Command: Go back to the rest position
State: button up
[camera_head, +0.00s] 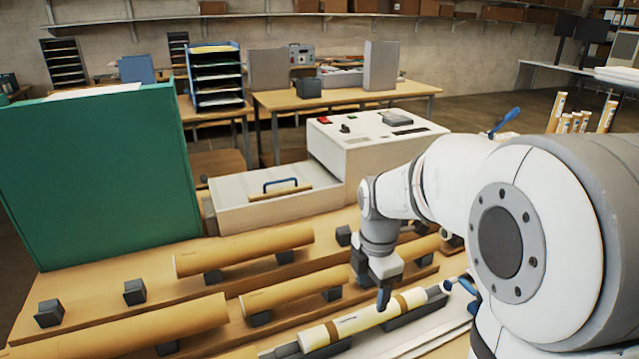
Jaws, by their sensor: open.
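My arm reaches in from the right, and my gripper (382,292) points down at the front centre of the bench. It is open. Its fingertips are just above or beside a cream roll (362,321) with brown bands that lies on dark supports; I cannot tell whether they touch it. The far side of the gripper and part of the roll behind it are hidden.
Brown rolls (244,250) lie on dark blocks across the wooden bench (95,308). A white machine (350,160) with a blue-handled drawer (240,212) stands behind, a green panel (100,170) at left. Upright tubes (557,112) stand at back right.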

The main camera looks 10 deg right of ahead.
jog(key=s+r+m+t, duration=0.3)
jog(key=s+m, duration=1.1)
jog(key=m, duration=0.7)
jog(key=shift+a+r, duration=0.15)
jog(key=shift+r, duration=0.4)
jog(key=shift+c, duration=0.5)
